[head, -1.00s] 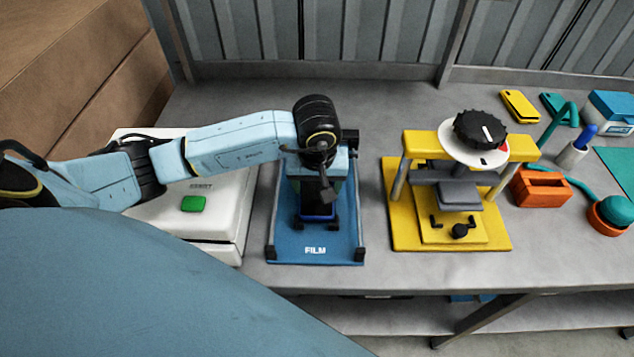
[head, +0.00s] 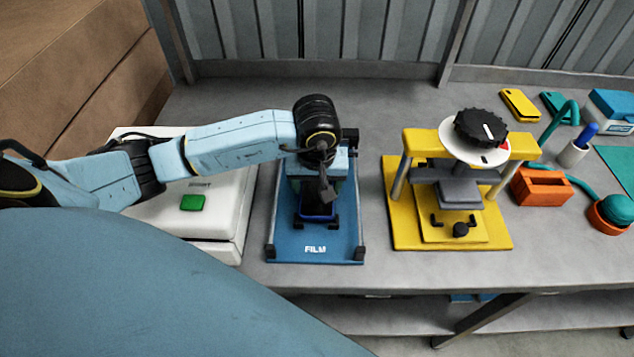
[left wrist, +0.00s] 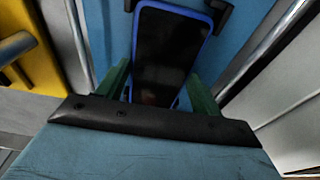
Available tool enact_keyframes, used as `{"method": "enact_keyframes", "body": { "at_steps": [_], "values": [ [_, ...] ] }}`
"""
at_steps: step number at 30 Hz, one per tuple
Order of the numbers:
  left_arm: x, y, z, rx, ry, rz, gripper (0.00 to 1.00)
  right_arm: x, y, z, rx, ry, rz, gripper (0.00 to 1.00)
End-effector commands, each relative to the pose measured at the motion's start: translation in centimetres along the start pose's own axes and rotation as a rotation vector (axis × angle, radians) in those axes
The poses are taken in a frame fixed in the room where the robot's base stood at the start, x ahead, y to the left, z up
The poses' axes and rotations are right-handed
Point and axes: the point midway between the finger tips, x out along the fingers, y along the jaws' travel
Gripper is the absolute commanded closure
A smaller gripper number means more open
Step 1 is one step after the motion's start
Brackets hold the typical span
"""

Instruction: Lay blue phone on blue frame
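The blue phone (left wrist: 172,50) has a dark screen and a blue rim; in the left wrist view it lies between the two green fingers of my left gripper (left wrist: 160,82), which appear to touch its sides. Its near end also shows in the head view (head: 317,211), between small black clips on the blue frame (head: 285,235), a flat tray marked FILM. The phone is low over or on the frame; whether it rests there I cannot tell. The left gripper (head: 318,190) points down and partly hides the phone. My right gripper is not in view.
A white box with a green button (head: 192,203) stands left of the frame. A yellow press (head: 400,225) with a black knob stands to the right. Farther right are a yellow phone (head: 519,105), a teal phone (head: 558,108) and an orange holder (head: 541,187).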

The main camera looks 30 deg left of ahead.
Motion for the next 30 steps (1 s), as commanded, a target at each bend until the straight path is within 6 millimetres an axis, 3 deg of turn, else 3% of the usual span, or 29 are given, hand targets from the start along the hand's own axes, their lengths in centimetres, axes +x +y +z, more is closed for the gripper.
{"method": "enact_keyframes", "body": {
  "at_steps": [1, 5, 16, 20, 30],
  "values": [
    [0.0, 0.0, 0.0, 0.0, 0.001, 0.001, 0.27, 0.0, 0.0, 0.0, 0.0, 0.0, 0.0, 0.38],
    [0.0, 0.0, 0.0, 0.0, 0.0, 0.0, 0.1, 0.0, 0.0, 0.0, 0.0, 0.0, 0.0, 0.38],
    [-0.6, 0.0, 0.0, 0.0, 0.001, 0.001, 0.1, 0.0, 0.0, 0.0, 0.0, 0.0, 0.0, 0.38],
    [-2.5, 0.0, -0.1, 0.002, 0.004, 0.002, 0.1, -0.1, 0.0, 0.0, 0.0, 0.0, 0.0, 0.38],
    [-10.1, 0.1, -0.1, 0.001, 0.005, 0.003, 0.1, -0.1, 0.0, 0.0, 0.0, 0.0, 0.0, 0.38]
  ]
}}
